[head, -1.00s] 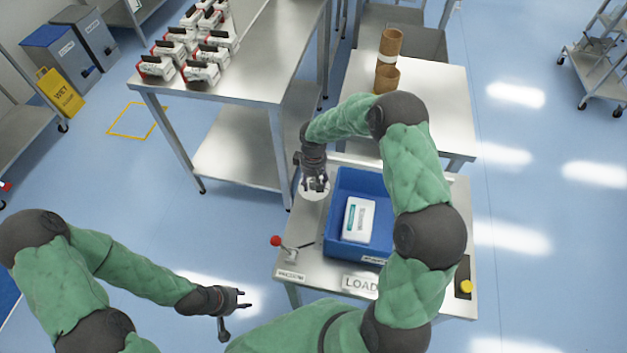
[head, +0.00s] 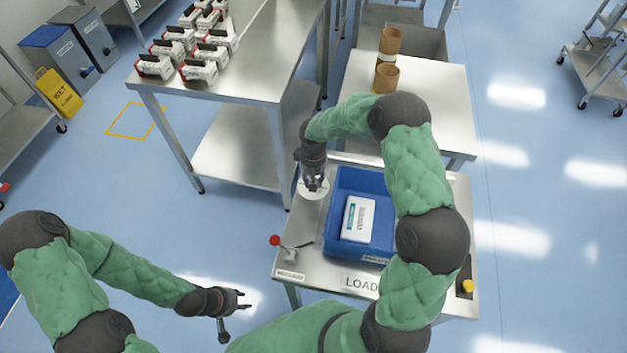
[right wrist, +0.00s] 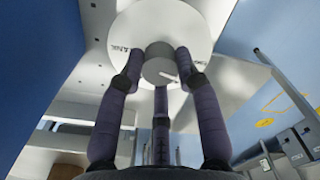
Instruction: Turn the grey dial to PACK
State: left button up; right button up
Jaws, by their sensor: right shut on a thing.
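The grey dial (right wrist: 160,68) sits at the centre of a round white plate (right wrist: 185,25) with dark lettering at its edge; only part of a word at the left can be read, and I cannot make out PACK. A pale pointer mark shows on the dial's face. My right gripper (right wrist: 160,80) has its fingers closed around the dial. In the head view my right gripper (head: 314,186) is over the white plate (head: 313,190) at the table's left edge and hides the dial. My left gripper (head: 243,300) is open and empty, out over the floor.
A blue tray (head: 332,215) holding a white box (head: 359,219) stands just right of the plate. A red-knobbed lever (head: 275,240) is in front of it. A yellow button (head: 467,286) is at the table's right. A steel table (head: 262,75) with several devices stands behind.

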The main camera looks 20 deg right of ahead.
jog(key=m+b, duration=0.2)
jog(key=m, duration=0.3)
jog(key=shift+w+m, duration=0.15)
jog(key=shift+m, duration=0.15)
jog(key=m+b, duration=0.2)
jog(key=m, duration=0.3)
jog(key=shift+d, duration=0.1)
grip_shut()
jog(key=m+b, duration=0.1)
jog(key=m, duration=0.4)
jog(key=shift+r+m+b, duration=0.1)
jog(key=shift+m+b, duration=0.2)
jog(key=shift+m, duration=0.1)
jog(key=m+b, duration=0.1)
jog(key=m, duration=0.3)
jog(key=shift+d+m, duration=0.1)
jog(key=shift+m, duration=0.3)
jog(key=shift+r, duration=0.1)
jog(key=o, duration=1.1)
grip_release()
jog(key=shift+d, duration=0.1)
jog(key=shift+c, duration=0.2)
jog(key=shift+o, duration=0.3)
